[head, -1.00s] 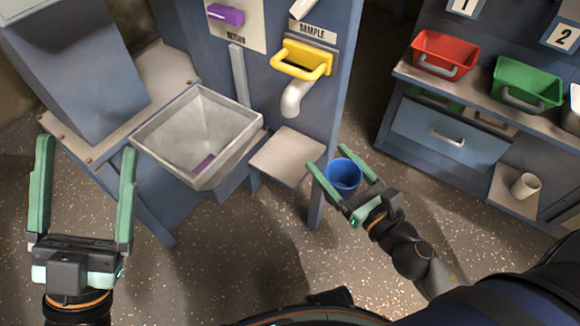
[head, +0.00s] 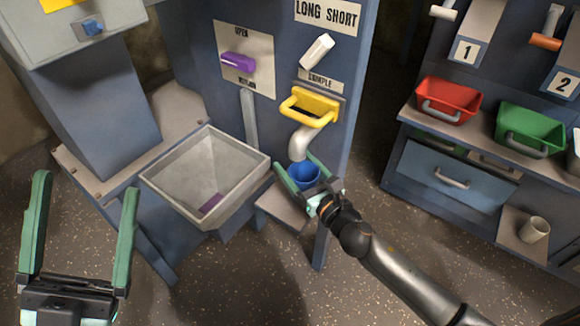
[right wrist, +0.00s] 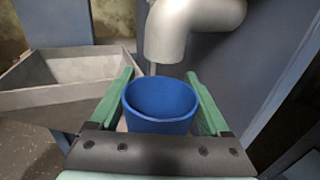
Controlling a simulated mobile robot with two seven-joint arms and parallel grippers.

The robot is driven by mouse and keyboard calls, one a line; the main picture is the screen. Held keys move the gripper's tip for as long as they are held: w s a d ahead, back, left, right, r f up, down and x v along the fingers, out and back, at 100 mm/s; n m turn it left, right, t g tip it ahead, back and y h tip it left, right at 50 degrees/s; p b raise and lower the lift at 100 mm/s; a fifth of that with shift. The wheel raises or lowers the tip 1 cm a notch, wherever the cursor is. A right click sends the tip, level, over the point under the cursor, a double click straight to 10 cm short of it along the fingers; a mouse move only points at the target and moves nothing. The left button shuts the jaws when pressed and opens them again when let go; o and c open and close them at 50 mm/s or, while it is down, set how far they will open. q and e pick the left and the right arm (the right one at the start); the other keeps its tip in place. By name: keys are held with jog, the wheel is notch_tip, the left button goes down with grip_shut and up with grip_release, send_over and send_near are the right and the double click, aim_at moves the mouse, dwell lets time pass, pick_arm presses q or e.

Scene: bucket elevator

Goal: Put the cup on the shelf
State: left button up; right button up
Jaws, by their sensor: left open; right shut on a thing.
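The blue cup (head: 303,173) is upright in my right gripper (head: 300,178), which is shut on it. In the right wrist view the cup (right wrist: 160,103) sits between the two green fingers, looks empty inside, and is just below and in front of the spout (right wrist: 180,35). The small shelf (head: 284,208) under the spout (head: 303,142) is partly hidden by the cup and gripper; the cup appears above it, and I cannot tell if they touch. My left gripper (head: 80,235) is open and empty at the lower left.
A grey hopper (head: 210,175) with a purple piece inside is left of the shelf. A yellow handle (head: 310,106), white lever (head: 317,51) and purple lever (head: 238,62) are on the panel above.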

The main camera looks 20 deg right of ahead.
aim_at(296, 177)
jog(key=x, duration=0.3)
notch_tip(296, 177, down, 4)
jog(key=b, duration=0.3)
jog(key=shift+s+r, duration=0.1)
pick_arm(q)
jog(key=f, duration=0.3)
jog(key=shift+d+n, duration=0.2)
jog(key=shift+n, duration=0.1)
pick_arm(e)
jog(key=shift+r, duration=0.1)
jog(key=o, duration=1.3)
pick_arm(q)
jog(key=shift+w, duration=0.1)
